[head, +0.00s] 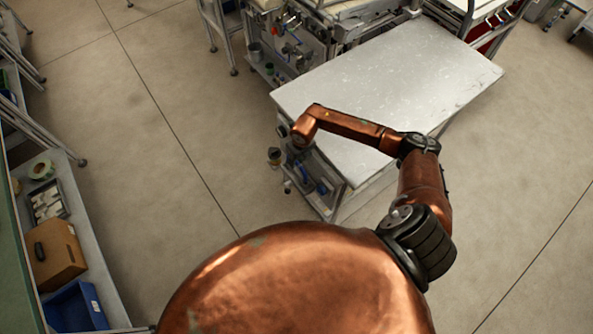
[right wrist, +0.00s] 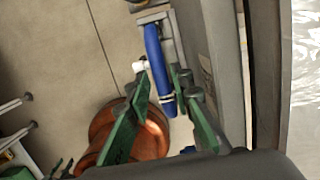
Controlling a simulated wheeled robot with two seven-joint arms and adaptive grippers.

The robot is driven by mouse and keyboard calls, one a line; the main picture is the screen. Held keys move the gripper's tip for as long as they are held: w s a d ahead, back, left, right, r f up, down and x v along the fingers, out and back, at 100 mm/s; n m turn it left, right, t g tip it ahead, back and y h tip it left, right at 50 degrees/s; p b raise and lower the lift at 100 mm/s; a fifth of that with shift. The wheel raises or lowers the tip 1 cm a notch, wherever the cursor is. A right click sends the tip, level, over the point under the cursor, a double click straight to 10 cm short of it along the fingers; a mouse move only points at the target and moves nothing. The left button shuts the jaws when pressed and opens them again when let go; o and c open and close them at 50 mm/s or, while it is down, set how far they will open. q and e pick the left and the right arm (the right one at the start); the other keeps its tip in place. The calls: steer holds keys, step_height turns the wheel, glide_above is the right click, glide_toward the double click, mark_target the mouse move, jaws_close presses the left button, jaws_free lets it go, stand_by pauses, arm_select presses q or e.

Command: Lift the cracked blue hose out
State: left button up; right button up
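In the head view a blue piece (head: 321,187) shows low on the near end of the metal-topped bench. My right gripper (right wrist: 160,84) has its green fingers apart, one on each side of the hose, with gaps visible. No crack can be made out at this size. Small dark green tips (right wrist: 61,167) at the lower left of the right wrist view may be my left gripper; its state is unclear.
The bench's metal top (head: 385,90) lies just beside my right arm. A white fitting (right wrist: 140,66) sits beside the hose. A side shelf at left holds a brown box (head: 57,255), a blue bin (head: 75,308) and a tape reel (head: 41,169). The floor between is clear.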

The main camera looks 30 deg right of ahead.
steer(key=shift+d+f, duration=0.1)
steer(key=shift+f, duration=0.65)
jaws_close()
